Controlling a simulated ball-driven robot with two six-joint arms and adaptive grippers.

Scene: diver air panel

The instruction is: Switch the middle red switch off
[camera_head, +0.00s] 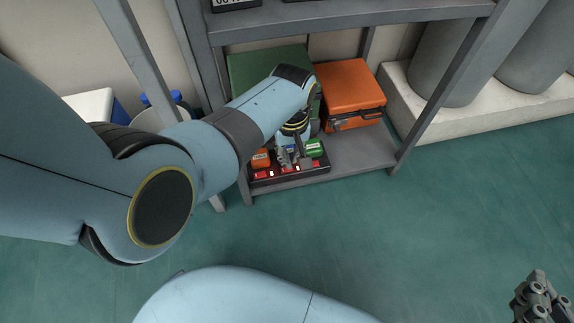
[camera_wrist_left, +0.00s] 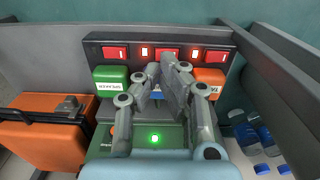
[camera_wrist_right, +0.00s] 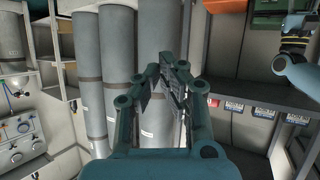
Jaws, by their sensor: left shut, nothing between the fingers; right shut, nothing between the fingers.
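A dark panel (camera_wrist_left: 100,38) in the left wrist view carries a row of three red switches. The left one (camera_wrist_left: 115,52) and the right one (camera_wrist_left: 217,54) show clearly. The middle red switch (camera_wrist_left: 166,50) is partly hidden behind my left fingertips. Small lit red-white lamps (camera_wrist_left: 145,51) sit between the switches. My left gripper (camera_wrist_left: 165,65) is shut and empty, its tips at the middle switch; I cannot tell whether they touch. In the head view it (camera_head: 291,158) reaches down over the panel (camera_head: 262,182). My right gripper (camera_wrist_right: 168,70) is shut and empty, away from the panel.
A green box (camera_wrist_left: 111,80) labelled SPEAKER and an orange box (camera_wrist_left: 209,76) flank my left fingers. A green lamp (camera_wrist_left: 155,139) is lit nearer the wrist. An orange case (camera_head: 350,92) stands on the shelf (camera_head: 352,160). Grey cylinders (camera_wrist_right: 90,60) are before my right gripper.

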